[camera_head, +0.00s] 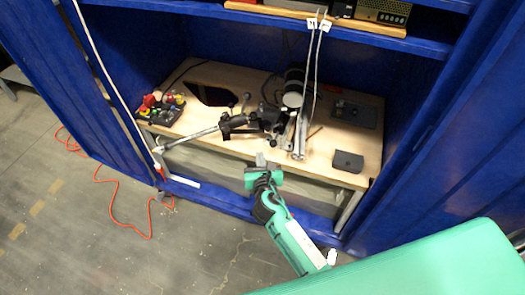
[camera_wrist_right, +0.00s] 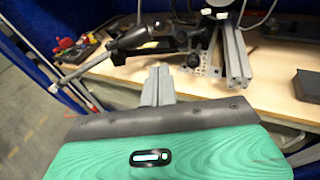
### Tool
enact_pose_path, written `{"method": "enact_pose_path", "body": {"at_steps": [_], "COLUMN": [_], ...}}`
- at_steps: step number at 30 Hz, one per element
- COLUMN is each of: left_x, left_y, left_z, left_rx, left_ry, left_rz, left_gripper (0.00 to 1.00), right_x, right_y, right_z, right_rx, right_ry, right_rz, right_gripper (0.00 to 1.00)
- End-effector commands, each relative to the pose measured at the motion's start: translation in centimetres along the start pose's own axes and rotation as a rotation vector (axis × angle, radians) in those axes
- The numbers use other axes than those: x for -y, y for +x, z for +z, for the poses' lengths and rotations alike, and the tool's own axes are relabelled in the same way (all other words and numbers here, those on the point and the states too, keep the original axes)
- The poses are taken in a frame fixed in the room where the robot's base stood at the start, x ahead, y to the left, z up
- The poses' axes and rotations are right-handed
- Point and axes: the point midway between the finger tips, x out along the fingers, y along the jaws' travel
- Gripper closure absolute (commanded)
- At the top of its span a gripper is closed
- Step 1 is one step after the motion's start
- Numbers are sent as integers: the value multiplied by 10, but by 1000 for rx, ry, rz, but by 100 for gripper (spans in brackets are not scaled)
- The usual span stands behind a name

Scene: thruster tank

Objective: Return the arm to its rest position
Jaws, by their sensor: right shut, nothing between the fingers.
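My right arm (camera_head: 292,235) is green, white and black and reaches up from the lower right in the head view. Its gripper (camera_head: 261,160) is shut and empty, just in front of the wooden workbench (camera_head: 325,155). In the right wrist view the shut fingers (camera_wrist_right: 159,85) point at the bench's front edge, and I see nothing between them. On the bench stands a black and metal thruster rig (camera_head: 290,105) with a long metal rod (camera_head: 190,138) reaching left. My left gripper is not in view.
Blue cabinet walls (camera_head: 440,145) enclose the bench on both sides. A small dark box (camera_head: 347,161) sits at the bench's right front. Coloured knobs (camera_head: 160,106) stand at its left. An orange cable (camera_head: 115,200) lies on the grey floor. A shelf (camera_head: 340,30) hangs above.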

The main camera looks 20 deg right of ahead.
Motion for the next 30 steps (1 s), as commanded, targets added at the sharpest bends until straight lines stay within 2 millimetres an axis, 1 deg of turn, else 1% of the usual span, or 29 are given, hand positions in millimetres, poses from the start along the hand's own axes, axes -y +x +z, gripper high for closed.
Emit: {"method": "enact_pose_path", "body": {"at_steps": [1, 4, 9, 12, 14, 16, 17, 20, 21, 23, 24, 26, 27, 29, 30], "left_x": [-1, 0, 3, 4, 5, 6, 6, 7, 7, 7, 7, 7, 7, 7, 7], "left_y": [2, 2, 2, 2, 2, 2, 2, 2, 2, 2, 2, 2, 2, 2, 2], "left_z": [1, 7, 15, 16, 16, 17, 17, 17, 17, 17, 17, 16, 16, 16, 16], "left_rx": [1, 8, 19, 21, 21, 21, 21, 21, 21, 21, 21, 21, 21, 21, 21], "left_ry": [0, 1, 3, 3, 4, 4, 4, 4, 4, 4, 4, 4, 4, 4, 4], "left_rz": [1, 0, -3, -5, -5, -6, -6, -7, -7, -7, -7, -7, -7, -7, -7], "left_gripper": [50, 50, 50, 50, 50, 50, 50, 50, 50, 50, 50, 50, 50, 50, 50], "right_x": [-1, -3, -4, -4, -4, -3, -2, 2, 5, 12, 17, 26, 32, 43, 51], "right_y": [-6, -13, -16, -16, -16, -16, -16, -19, -22, -31, -39, -52, -64, -83, -97], "right_z": [-1, 0, 0, 0, -5, -21, -33, -89, -117, -163, -193, -236, -265, -306, -332], "right_rx": [-1, 0, 0, -1, -10, -41, -64, -175, -232, -321, -380, -461, -513, -583, -622], "right_ry": [0, -1, -1, 0, 12, 54, 86, 249, 337, 482, 582, 731, 832, 983, 1081], "right_rz": [0, -1, -1, -1, 0, 5, 7, 7, -3, -30, -59, -113, -159, -241, -303], "right_gripper": [100, 100, 100, 100, 100, 100, 100, 100, 100, 100, 100, 100, 100, 100, 100]}}
